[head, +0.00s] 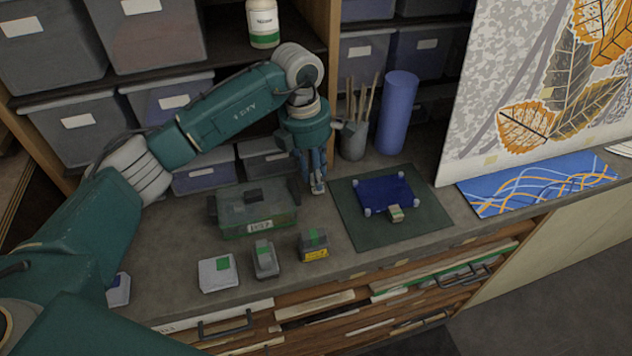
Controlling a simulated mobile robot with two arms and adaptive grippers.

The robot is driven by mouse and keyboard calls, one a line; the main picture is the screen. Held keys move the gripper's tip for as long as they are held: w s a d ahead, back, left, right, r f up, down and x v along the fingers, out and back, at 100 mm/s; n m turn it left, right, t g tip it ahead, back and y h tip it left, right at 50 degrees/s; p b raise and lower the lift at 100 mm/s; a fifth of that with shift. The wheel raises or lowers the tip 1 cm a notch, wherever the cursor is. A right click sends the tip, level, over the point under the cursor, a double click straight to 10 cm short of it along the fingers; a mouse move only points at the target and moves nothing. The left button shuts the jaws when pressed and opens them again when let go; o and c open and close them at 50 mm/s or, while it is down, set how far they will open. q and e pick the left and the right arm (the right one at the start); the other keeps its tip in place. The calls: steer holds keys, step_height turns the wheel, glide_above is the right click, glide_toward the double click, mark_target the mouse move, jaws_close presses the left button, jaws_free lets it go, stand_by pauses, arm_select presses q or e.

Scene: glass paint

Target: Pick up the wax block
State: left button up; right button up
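No thing is plainly marked as the wax block. A pale block with a green label (217,273) lies on the bench at front left and may be it. To its right stand a grey block with a green top (265,258) and a dark block with yellow and green markings (313,244). My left gripper (318,188) points down behind the dark block, between the lidded box and the green mat. Its fingers look close together, but whether they are shut or hold anything is unclear. My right gripper is out of view.
A translucent green lidded box (230,228) stands left of my gripper. A green mat (370,237) bears a blue pane (385,190) with a small block (396,214) at its front edge. A brush cup (353,142) and blue cylinder (397,115) stand behind.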

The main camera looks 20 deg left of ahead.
arm_select(q)
jaws_close()
steer(key=shift+r, duration=0.1)
steer(key=shift+r+b, duration=0.35)
steer(key=shift+r, duration=0.25)
step_height(320, 180, up, 19)
steer(key=b, duration=0.4)
steer(key=shift+f, duration=0.15)
